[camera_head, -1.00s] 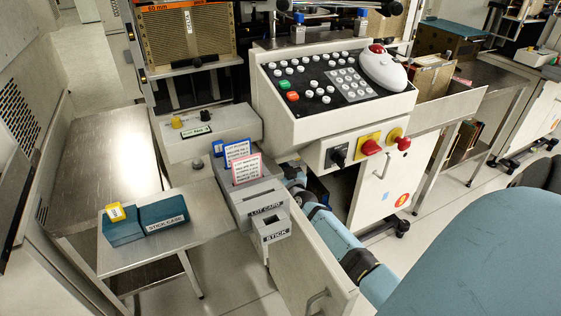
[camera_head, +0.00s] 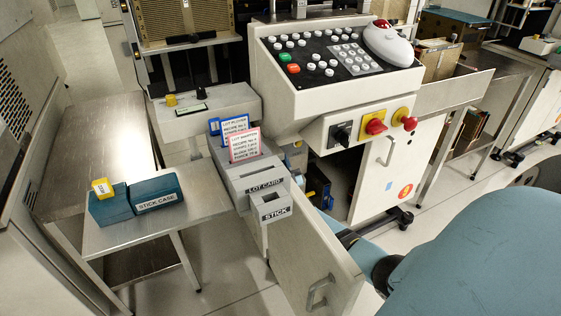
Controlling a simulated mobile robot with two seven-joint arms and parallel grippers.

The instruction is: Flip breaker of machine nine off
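The machine's sloped console (camera_head: 300,88) stands at the centre. On its lower front panel sit a black rotary switch (camera_head: 341,134), a red rotary handle on a yellow plate (camera_head: 375,126) and a red mushroom button on yellow (camera_head: 409,123). No readable label marks which is the breaker or shows a machine number. The handle's exact position is too small to tell. A blue link of my arm (camera_head: 470,255) fills the lower right, with a dark joint below the panel. Neither gripper shows.
A lot card box (camera_head: 262,187) with red and blue cards stands left of the console. A small steel table (camera_head: 150,233) holds teal stick cases (camera_head: 157,194). A cabinet door (camera_head: 385,165) is below the panel.

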